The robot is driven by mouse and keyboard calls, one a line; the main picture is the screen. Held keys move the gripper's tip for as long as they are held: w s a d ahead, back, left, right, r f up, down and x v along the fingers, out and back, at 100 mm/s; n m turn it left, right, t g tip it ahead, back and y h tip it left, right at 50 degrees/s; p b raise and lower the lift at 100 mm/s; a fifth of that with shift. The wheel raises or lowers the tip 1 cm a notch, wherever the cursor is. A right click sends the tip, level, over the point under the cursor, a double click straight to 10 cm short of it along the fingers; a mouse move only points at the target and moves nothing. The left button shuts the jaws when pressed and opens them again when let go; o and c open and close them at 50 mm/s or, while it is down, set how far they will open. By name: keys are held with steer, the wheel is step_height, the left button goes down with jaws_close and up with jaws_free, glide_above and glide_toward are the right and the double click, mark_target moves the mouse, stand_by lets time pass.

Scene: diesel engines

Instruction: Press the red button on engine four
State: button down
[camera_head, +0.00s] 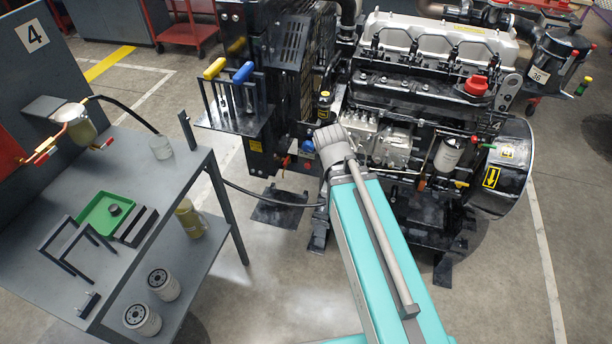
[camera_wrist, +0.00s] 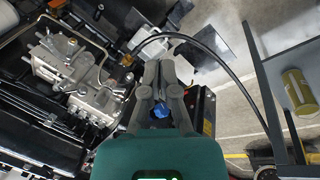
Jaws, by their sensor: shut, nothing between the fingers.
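The engine (camera_head: 430,70) stands at the back, beside a bench whose panel carries a sign with the number 4 (camera_head: 32,36). My gripper (camera_wrist: 160,66) is shut and empty in the wrist view, pointing down past the engine's side. A blue knob or button (camera_wrist: 161,109) shows between its finger links, next to a dark box (camera_wrist: 204,112). In the head view a blue part (camera_head: 308,146) shows just left of my arm's end, which hides my fingers. The red cap (camera_head: 476,86) sits on top of the engine.
The grey bench (camera_head: 150,215) at left holds a green tray (camera_head: 88,218), a jar (camera_head: 161,147) and a rack. Filters stand on its lower shelf. A black hose (camera_wrist: 225,62) curves close to my fingers. A rack with yellow and blue handles (camera_head: 243,73) stands left of the engine.

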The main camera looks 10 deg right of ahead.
mark_target(308, 165)
steer(key=w+a+f+n+t+h+b, duration=0.1)
steer(key=w+f+n+t+h+b, duration=0.3)
steer(key=f+n+b, duration=0.5)
steer(key=w+a+f+n+t+h+b, duration=0.25)
steer(key=w+f+n+b, duration=0.35)
steer(key=b, duration=0.8)
steer(key=w+a+f+n+t+y+b, duration=0.1)
steer(key=w+a+f+n+t+b, duration=0.2)
steer(key=n+b, duration=0.9)
steer(key=shift+a+f+t+y+b, duration=0.35)
steer(key=shift+a+f+t+b, duration=0.95)
steer(key=shift+a+f+t, duration=0.95)
steer(key=shift+w+a+r, duration=0.2)
steer(key=shift+a+r, duration=0.15)
steer(key=shift+a, duration=0.05)
steer(key=x, duration=1.3)
steer(key=shift+w+b, duration=0.25)
steer(key=shift+b, duration=0.1)
steer(key=shift+w, duration=0.15)
steer(key=shift+d, duration=0.1)
